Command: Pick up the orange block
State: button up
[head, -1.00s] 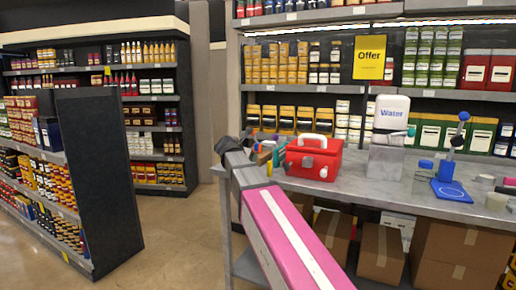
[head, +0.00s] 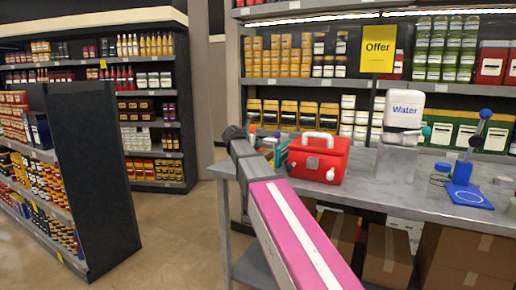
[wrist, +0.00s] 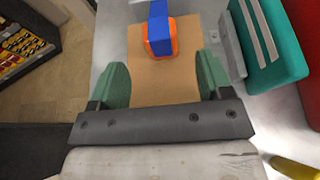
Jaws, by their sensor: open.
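In the wrist view an orange block (wrist: 173,49) shows as an orange rim around a blue piece (wrist: 158,29) at the top centre. The two sit at the far end of a flat tan surface (wrist: 150,82). My gripper (wrist: 161,66) is open, with its green fingers apart on either side of the tan surface. The orange block lies beyond the fingertips, roughly midway between them, and nothing is held. In the head view my arm largely hides the gripper and the orange block cannot be made out clearly.
A teal case (wrist: 268,40) stands close on the right in the wrist view. A red toolbox (head: 318,160) stands right of my arm on the grey table (head: 350,185). A Water container (head: 403,110) and a blue stand (head: 463,185) are farther right.

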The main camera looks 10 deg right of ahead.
jog(key=x, duration=0.5)
jog(key=shift+w+d+r, duration=0.1)
jog(key=shift+w, duration=0.05)
jog(key=c, duration=1)
